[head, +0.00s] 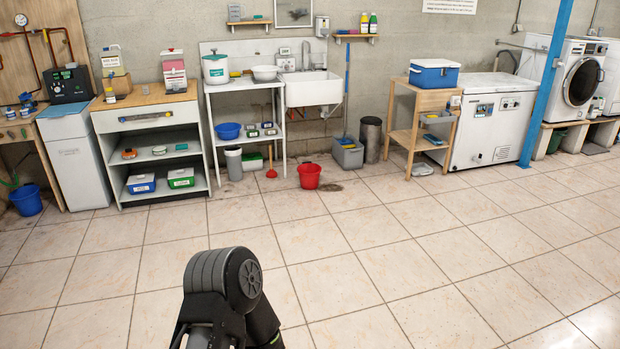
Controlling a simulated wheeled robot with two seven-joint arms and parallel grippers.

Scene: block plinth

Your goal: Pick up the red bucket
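The red bucket (309,176) stands upright on the tiled floor, just below and in front of the white wall sink. A dark wet-looking patch lies on the floor at its right. Only a black and grey part of one of my arms shows at the bottom of the head view, well short of the bucket. Neither of my grippers is in view.
A red plunger (271,172) stands left of the bucket. A grey mop bucket (348,153) and a dark bin (370,139) stand behind it at the right. A wooden side table (408,134) is further right. The tiled floor in front is clear.

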